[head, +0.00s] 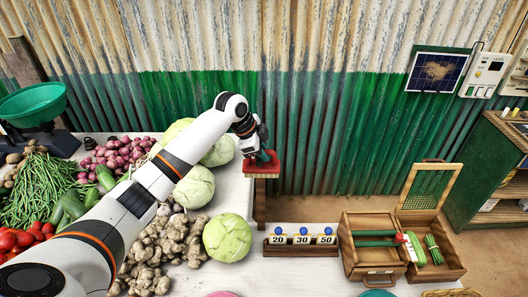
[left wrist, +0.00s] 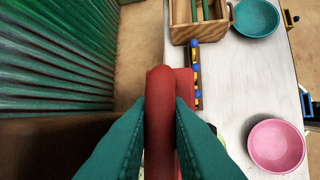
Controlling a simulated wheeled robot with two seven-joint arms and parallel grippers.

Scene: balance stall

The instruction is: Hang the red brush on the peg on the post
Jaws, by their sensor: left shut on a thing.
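The red brush (head: 262,170) is held at the back edge of the white table, with its pale underside facing down. My left gripper (head: 262,157) is shut on it. In the left wrist view the teal fingers of the left gripper (left wrist: 160,112) close on both sides of the red brush handle (left wrist: 160,84), and a wider red part shows beside it. A dark wooden post (head: 27,50) stands against the wall at the far left; I cannot make out a peg on it. My right gripper is not in view.
Cabbages (head: 228,238), ginger (head: 165,245) and other vegetables fill the table's left side. A weight rack (head: 300,242) and an open wooden box (head: 375,262) stand to the right. A pink bowl (left wrist: 276,146) and teal bowl (left wrist: 256,17) show too. The corrugated wall (head: 330,120) is behind.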

